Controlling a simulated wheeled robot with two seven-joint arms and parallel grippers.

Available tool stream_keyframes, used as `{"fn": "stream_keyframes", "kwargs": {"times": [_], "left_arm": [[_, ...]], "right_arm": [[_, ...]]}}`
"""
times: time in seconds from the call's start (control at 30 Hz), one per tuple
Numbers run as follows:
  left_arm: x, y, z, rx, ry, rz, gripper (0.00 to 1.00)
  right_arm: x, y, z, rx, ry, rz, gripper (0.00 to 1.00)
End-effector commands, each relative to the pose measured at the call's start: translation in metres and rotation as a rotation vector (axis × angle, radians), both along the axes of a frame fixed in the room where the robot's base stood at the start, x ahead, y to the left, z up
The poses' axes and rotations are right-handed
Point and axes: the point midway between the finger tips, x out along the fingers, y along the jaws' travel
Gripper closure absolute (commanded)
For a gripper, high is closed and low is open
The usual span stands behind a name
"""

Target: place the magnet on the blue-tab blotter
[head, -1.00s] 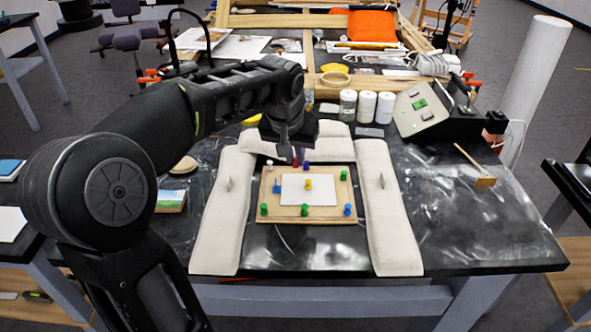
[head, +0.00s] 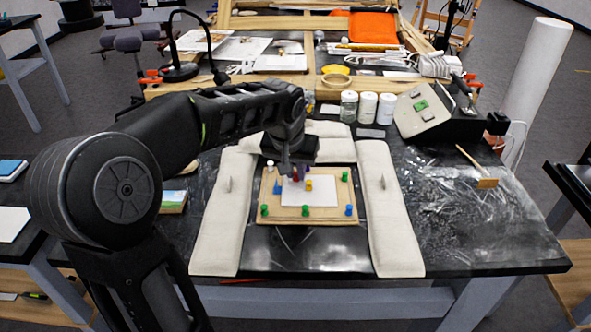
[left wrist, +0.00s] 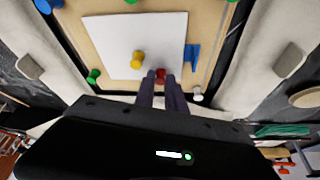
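My left gripper (head: 293,173) is over the far part of the white blotter (head: 293,198) and points down. It is shut on a red magnet (head: 296,175), which also shows between the fingertips in the left wrist view (left wrist: 160,77). I cannot tell whether the red magnet touches the blotter. The blotter has a blue tab (head: 277,188) at its left edge, which shows at its right in the left wrist view (left wrist: 192,56). A yellow magnet (head: 309,185) stands on the blotter, close to the red one. My right gripper is out of view.
The blotter lies on a wooden board (head: 330,217) with green, blue and white pegs around it. Long pale cushions flank the board at left (head: 217,225) and right (head: 390,220). Several jars (head: 367,106) and a grey control box (head: 432,110) stand behind.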

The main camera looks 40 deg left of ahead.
Motion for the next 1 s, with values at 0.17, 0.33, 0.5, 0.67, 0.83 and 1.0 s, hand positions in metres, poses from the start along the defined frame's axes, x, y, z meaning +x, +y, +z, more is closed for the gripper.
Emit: {"fn": "stream_keyframes", "kwargs": {"times": [0.17,0.33,0.5,0.67,0.83,1.0], "left_arm": [[0.000,0.000,0.001,0.000,0.000,0.000,0.69],[0.000,0.000,0.001,0.000,0.000,0.000,0.65],[0.000,0.000,0.003,0.000,0.000,0.000,0.65],[-0.003,-0.001,0.013,0.001,-0.002,0.000,0.65],[-0.012,-0.005,0.040,0.000,-0.004,0.001,0.65],[-0.025,-0.011,0.074,0.001,-0.005,0.000,0.65]], "right_arm": [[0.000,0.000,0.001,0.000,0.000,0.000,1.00],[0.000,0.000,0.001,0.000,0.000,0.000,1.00],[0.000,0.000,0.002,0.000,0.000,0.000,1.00],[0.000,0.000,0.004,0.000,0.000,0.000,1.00],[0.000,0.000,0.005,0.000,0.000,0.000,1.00],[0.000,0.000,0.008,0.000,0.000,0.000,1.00]]}}
